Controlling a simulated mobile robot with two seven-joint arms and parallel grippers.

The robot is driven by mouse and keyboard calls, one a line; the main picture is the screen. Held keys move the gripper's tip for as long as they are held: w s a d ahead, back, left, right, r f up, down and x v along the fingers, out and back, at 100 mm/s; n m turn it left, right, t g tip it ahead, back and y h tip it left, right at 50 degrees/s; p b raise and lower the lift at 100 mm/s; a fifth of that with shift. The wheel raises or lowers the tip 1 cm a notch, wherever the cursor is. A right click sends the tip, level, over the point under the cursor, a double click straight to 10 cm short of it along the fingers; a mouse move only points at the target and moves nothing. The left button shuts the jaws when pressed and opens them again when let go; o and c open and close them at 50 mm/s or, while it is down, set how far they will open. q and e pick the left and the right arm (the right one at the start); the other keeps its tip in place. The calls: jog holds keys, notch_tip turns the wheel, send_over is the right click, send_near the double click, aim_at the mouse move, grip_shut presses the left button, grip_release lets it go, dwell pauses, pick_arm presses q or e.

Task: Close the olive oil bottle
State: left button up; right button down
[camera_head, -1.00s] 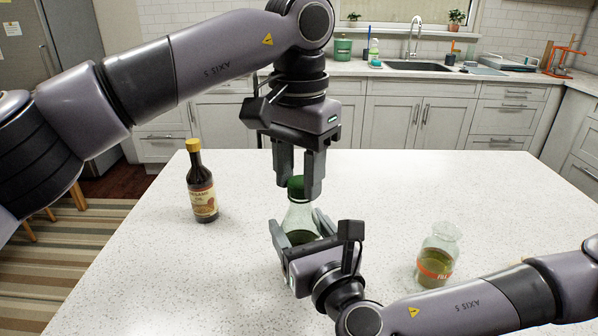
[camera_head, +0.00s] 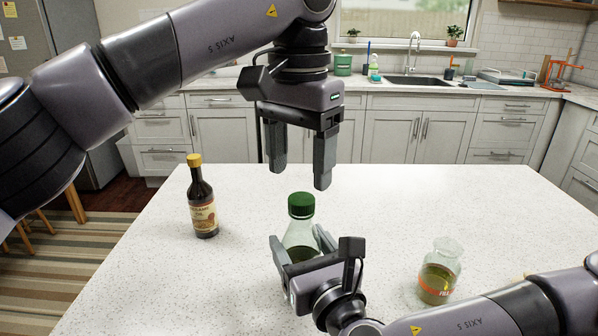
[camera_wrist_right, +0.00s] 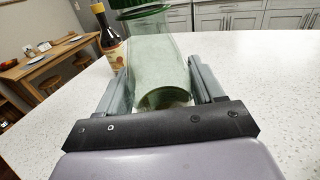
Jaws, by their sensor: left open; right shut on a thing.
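The olive oil bottle (camera_head: 299,236) stands upright on the white counter, greenish glass with a dark green cap (camera_head: 301,205) on its neck. My right gripper (camera_head: 303,250) is shut on the bottle's body from the front; in the right wrist view the bottle (camera_wrist_right: 155,60) sits between its fingers. The bottle's top is cut off or unclear there. My left gripper (camera_head: 297,168) is open and empty above the cap, its fingers pointing down and clear of it. How tightly the cap sits cannot be told.
A dark bottle with a yellow cap (camera_head: 202,200) stands at the left, and it also shows in the right wrist view (camera_wrist_right: 107,38). A glass jar with an orange label (camera_head: 438,275) stands at the right.

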pick_arm(q)
jog(key=shift+c, duration=0.3)
jog(key=n, duration=0.5)
jog(key=shift+r, duration=0.2)
jog(key=n, duration=0.6)
jog(key=shift+w+r+n, duration=0.1)
jog(key=shift+r+n, duration=0.1)
jog(key=shift+n, duration=0.1)
jog(key=n, duration=0.6)
jog(key=shift+d+r, duration=0.1)
jog(key=shift+r, duration=0.15)
jog(key=n, duration=0.4)
jog(key=shift+r+n, duration=0.15)
jog(key=shift+n, duration=0.25)
jog(key=n, duration=0.4)
jog(key=shift+w+r+n, duration=0.1)
jog(key=shift+r+n, duration=0.1)
jog(key=shift+n, duration=0.1)
jog(key=n, duration=0.6)
jog(key=shift+r, duration=0.25)
jog(key=n, duration=0.4)
jog(key=shift+r+n, duration=0.15)
jog(key=shift+n, duration=0.25)
jog(key=n, duration=0.5)
jog(key=shift+r+n, duration=0.2)
jog(key=shift+n, duration=0.1)
